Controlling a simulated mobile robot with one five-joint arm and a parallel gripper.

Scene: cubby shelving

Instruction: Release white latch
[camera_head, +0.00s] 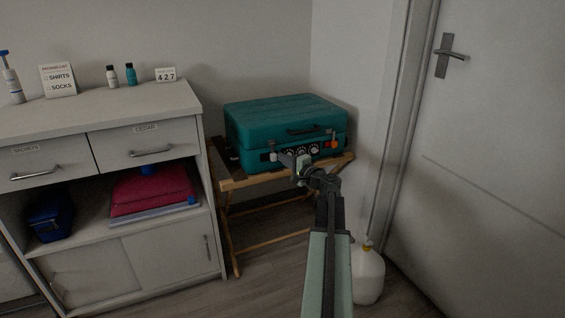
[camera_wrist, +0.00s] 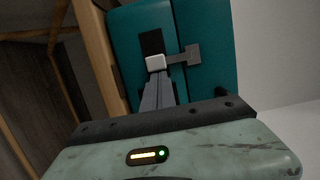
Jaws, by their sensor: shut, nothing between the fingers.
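A teal suitcase (camera_head: 285,115) lies closed on a wooden folding rack. The white latch (camera_head: 273,157) is at the left of its front face, and an orange latch (camera_head: 334,139) is at the right, with several round dials between. My gripper (camera_head: 281,156) is shut and empty, its tips at the white latch. In the wrist view the white latch (camera_wrist: 155,62) sits on a black plate just beyond my fingertips (camera_wrist: 158,76), with a grey metal hasp (camera_wrist: 190,55) beside it. I cannot tell whether the tips touch the latch.
The wooden rack (camera_head: 238,183) stands between a white cabinet (camera_head: 100,110) on the left and a door (camera_head: 490,130) on the right. A white jug (camera_head: 368,275) stands on the floor right of my arm. The cabinet top holds bottles and small signs.

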